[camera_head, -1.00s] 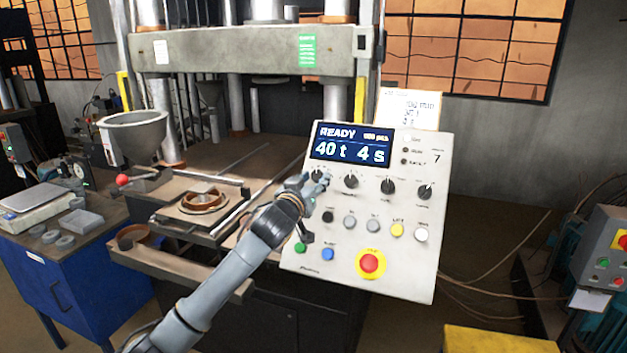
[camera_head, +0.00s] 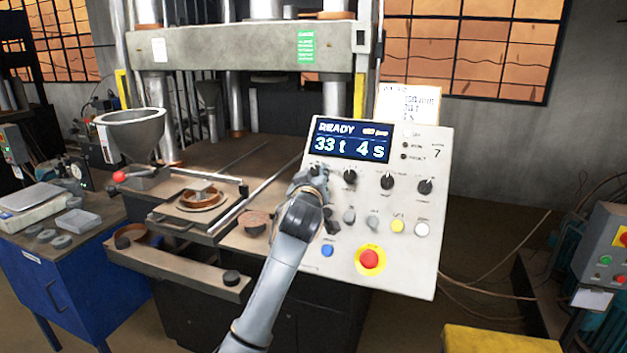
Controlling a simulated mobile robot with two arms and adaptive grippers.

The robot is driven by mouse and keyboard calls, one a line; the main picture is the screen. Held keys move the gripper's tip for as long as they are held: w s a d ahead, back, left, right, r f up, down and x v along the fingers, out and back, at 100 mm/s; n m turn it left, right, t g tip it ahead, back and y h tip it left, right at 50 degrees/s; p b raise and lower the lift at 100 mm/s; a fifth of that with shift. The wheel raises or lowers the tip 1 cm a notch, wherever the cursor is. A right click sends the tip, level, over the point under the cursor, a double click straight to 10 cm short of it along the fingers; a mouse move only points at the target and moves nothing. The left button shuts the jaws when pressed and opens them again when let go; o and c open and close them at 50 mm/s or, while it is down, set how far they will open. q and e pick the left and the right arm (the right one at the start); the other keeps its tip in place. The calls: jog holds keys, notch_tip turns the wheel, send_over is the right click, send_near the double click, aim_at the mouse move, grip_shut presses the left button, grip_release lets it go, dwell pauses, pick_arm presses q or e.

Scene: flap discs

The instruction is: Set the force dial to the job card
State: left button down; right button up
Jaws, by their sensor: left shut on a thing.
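The control panel (camera_head: 405,265) faces me, tilted. Its screen (camera_head: 348,143) reads READY, 33 t and 4 s. The job card (camera_head: 408,104) stands behind the panel's top edge; its small writing is too blurred to read surely. My left gripper (camera_head: 316,176) is shut on the leftmost dial of the upper row, the force dial (camera_head: 315,170), which it mostly hides. Three other black dials (camera_head: 350,177) stand in a row to its right. My right gripper is not in view.
Below the dials are several buttons, among them a yellow one (camera_head: 398,226) and a red stop button (camera_head: 370,259) on a yellow ring. Left of the panel are the press table (camera_head: 270,160), a grey hopper (camera_head: 133,130) and a blue cabinet (camera_head: 75,285).

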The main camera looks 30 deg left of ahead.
pick_arm(q)
jog(key=shift+d+n+g+y, duration=0.15)
jog(key=shift+n+g+y, duration=0.25)
jog(key=shift+n, duration=0.6)
jog(key=shift+b, duration=0.3)
jog(key=c, duration=1)
grip_release()
jog(key=shift+w, duration=0.1)
jog(key=v, duration=1.2)
jog(key=shift+w+d, duration=0.1)
